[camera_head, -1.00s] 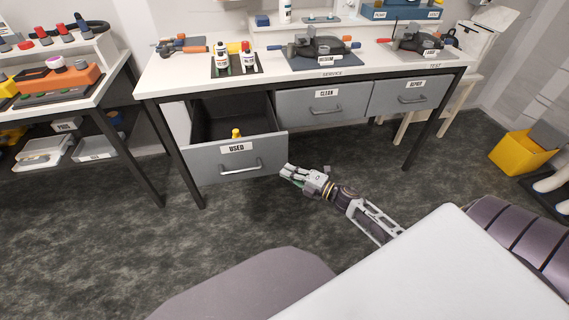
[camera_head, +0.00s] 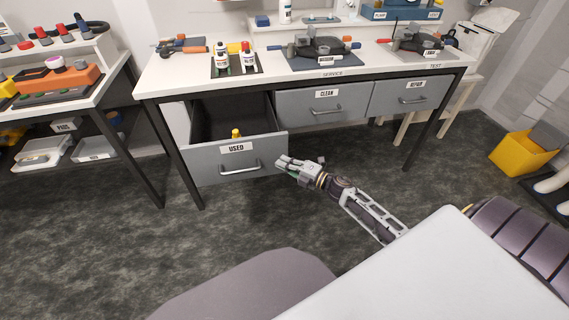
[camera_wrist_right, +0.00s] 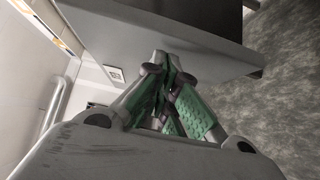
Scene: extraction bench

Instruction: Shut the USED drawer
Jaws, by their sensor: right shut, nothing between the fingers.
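The USED drawer (camera_head: 208,171) is pulled out from the left of the service bench, with its grey front, bar handle (camera_head: 240,166) and white label facing me. A small yellow object (camera_head: 236,133) shows inside it. My right gripper (camera_head: 281,162) is shut and empty at the right end of the drawer front, to the right of the handle. In the right wrist view, the green-padded fingers (camera_wrist_right: 168,95) are together close to a grey drawer panel (camera_wrist_right: 150,28); I cannot tell whether they touch it. My left gripper is not in view.
The CLEAN drawer (camera_head: 305,108) and REPAIR drawer (camera_head: 392,98) are shut. Bottles and tools stand on the white bench top (camera_head: 180,76). A yellow bin (camera_head: 520,153) stands at the right. The floor before the bench is clear.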

